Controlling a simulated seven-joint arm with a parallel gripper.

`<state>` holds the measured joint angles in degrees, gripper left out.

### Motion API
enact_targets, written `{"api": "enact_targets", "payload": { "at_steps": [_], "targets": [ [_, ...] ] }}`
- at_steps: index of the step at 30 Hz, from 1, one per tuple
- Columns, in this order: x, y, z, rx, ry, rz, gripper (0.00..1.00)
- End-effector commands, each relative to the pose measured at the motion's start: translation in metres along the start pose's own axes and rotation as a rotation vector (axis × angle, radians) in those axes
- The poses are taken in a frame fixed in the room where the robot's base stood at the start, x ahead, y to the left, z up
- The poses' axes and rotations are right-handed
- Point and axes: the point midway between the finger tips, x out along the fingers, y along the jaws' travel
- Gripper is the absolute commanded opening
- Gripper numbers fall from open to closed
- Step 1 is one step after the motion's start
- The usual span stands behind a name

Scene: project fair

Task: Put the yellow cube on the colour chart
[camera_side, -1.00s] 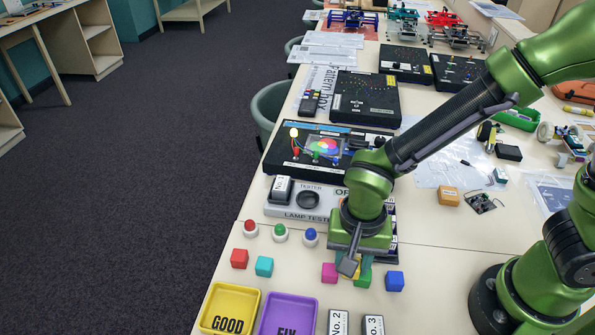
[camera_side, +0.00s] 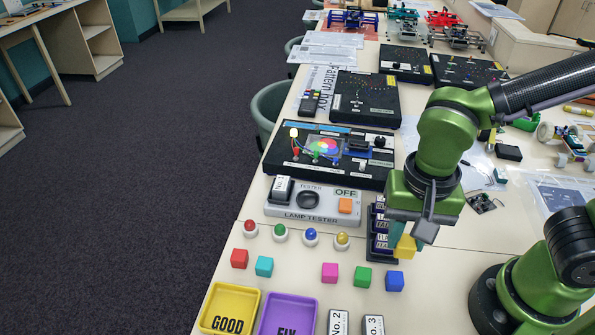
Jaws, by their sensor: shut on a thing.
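The yellow cube (camera_side: 405,247) hangs below my gripper (camera_side: 412,238), which is shut on it. It is in front of a dark labelled rack, and the gripper hides its upper part. A small panel with overlapping coloured circles (camera_side: 325,147), which looks like the colour chart, lies on a black box (camera_side: 285,160) farther back and to the left. My gripper and the cube are well apart from it.
Magenta (camera_side: 330,273), green (camera_side: 363,277), blue (camera_side: 394,282), red (camera_side: 239,258) and teal (camera_side: 264,266) cubes lie in front. The lamp tester (camera_side: 300,213) and dark labelled rack (camera_side: 380,228) stand between cube and black box. Yellow (camera_side: 228,309) and purple (camera_side: 287,316) trays are front left.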

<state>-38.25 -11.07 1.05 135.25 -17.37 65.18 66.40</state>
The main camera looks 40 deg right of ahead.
Motion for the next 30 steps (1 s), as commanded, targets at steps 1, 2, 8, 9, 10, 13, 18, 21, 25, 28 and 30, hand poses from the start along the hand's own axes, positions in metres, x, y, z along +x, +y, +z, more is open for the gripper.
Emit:
{"api": "enact_targets", "payload": {
  "at_steps": [1, 2, 8, 9, 10, 13, 18, 21, 25, 28, 30],
  "targets": [
    [-0.008, -0.001, 0.0, 0.0, 0.001, -0.006, 0.0],
    [-0.012, -0.001, 0.0, 0.001, 0.001, -0.005, 0.0],
    [-0.016, -0.016, -0.023, 0.196, 0.0, -0.001, 0.0],
    [-0.017, -0.02, -0.029, 0.246, 0.0, -0.002, 0.0],
    [-0.017, -0.023, -0.035, 0.292, 0.001, -0.002, 0.0],
    [-0.018, -0.034, -0.058, 0.462, 0.002, -0.004, 0.0],
    [-0.018, -0.049, -0.115, 0.826, 0.007, -0.008, 0.0],
    [-0.017, -0.052, -0.155, 1.064, 0.011, -0.012, 0.0],
    [-0.015, -0.05, -0.201, 1.322, 0.015, -0.015, 0.0],
    [-0.014, -0.047, -0.224, 1.454, 0.015, -0.017, 0.0],
    [-0.013, -0.044, -0.238, 1.531, 0.018, -0.018, 0.0]
  ]
}}
